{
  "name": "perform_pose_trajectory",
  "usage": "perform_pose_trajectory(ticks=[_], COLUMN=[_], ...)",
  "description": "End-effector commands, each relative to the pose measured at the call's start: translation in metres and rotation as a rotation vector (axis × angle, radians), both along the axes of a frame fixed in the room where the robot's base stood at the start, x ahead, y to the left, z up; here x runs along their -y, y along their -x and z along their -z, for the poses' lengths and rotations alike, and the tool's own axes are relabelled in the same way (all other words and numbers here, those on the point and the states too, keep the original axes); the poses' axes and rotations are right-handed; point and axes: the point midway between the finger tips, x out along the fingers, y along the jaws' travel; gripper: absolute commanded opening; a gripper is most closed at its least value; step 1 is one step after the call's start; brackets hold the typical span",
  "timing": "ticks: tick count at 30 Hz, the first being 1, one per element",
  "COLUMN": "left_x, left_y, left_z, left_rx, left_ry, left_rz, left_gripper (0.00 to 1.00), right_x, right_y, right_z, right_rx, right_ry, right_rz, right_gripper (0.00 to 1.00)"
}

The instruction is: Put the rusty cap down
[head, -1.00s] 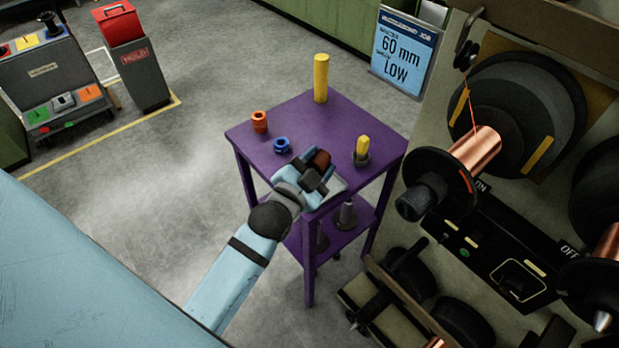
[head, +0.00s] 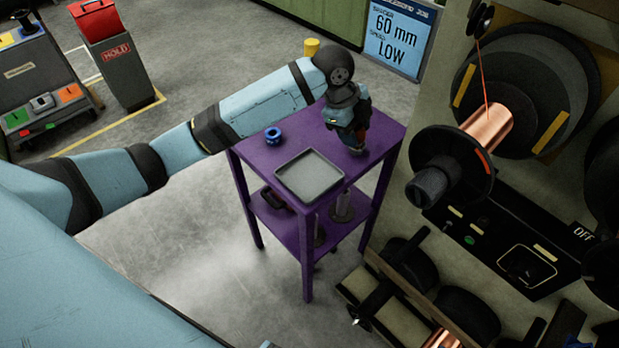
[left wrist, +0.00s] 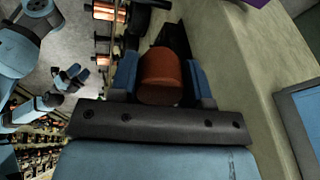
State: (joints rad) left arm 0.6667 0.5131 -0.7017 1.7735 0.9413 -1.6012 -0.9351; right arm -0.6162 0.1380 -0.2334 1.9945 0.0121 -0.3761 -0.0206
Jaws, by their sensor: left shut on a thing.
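My left gripper (head: 354,138) reaches over the back right of the purple table (head: 237,165), fingers pointing down. In the left wrist view the rusty cap (left wrist: 160,76), a reddish-brown cylinder, sits between its two blue fingers, which are shut on it. In the head view the fingers mostly hide the cap, and I cannot tell whether it touches the tabletop. A small blue and black part in the left wrist view (left wrist: 70,78) looks like my right gripper; its jaws are too small to read.
An empty-looking grey tray (head: 310,176) lies at the table's front. A blue ring (head: 273,136) is left of it. The top of a yellow cylinder (head: 312,46) shows behind my arm. The winding machine with its copper spool (head: 487,127) stands close on the right.

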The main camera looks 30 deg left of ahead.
Motion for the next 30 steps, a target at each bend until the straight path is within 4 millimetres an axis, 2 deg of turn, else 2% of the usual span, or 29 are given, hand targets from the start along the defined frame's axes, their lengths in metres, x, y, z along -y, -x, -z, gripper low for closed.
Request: perform_pose_trajectory(ticks=[1, 3, 6, 9, 14, 17, 30], left_x=[-0.023, -0.053, -0.087, -0.111, -0.126, -0.128, -0.127], left_y=[-0.003, -0.001, 0.004, 0.008, 0.012, 0.012, 0.012], left_z=[-0.002, -0.007, -0.017, -0.026, -0.029, -0.015, 0.098], left_rx=[-0.028, -0.069, -0.105, -0.126, -0.139, -0.142, -0.141], left_ry=[-0.075, -0.164, -0.246, -0.292, -0.320, -0.324, -0.321], left_rz=[0.040, 0.098, 0.146, 0.167, 0.180, 0.181, 0.181], left_gripper=[0.06, 0.06, 0.06, 0.06, 0.06, 0.06, 0.06], right_x=[0.000, -0.001, -0.001, -0.001, -0.001, -0.001, 0.000], right_y=[0.000, 0.000, 0.000, 0.000, 0.000, 0.000, 0.000], right_z=[0.006, 0.009, 0.013, 0.014, 0.015, 0.014, 0.010], right_rx=[0.000, 0.000, -0.001, -0.001, -0.002, -0.001, -0.001], right_ry=[-0.001, -0.001, -0.001, -0.001, -0.002, -0.001, 0.000], right_rz=[-0.001, -0.002, -0.002, -0.003, -0.003, -0.003, -0.002], right_gripper=[0.43, 0.43, 0.43, 0.43, 0.43, 0.43, 0.43])
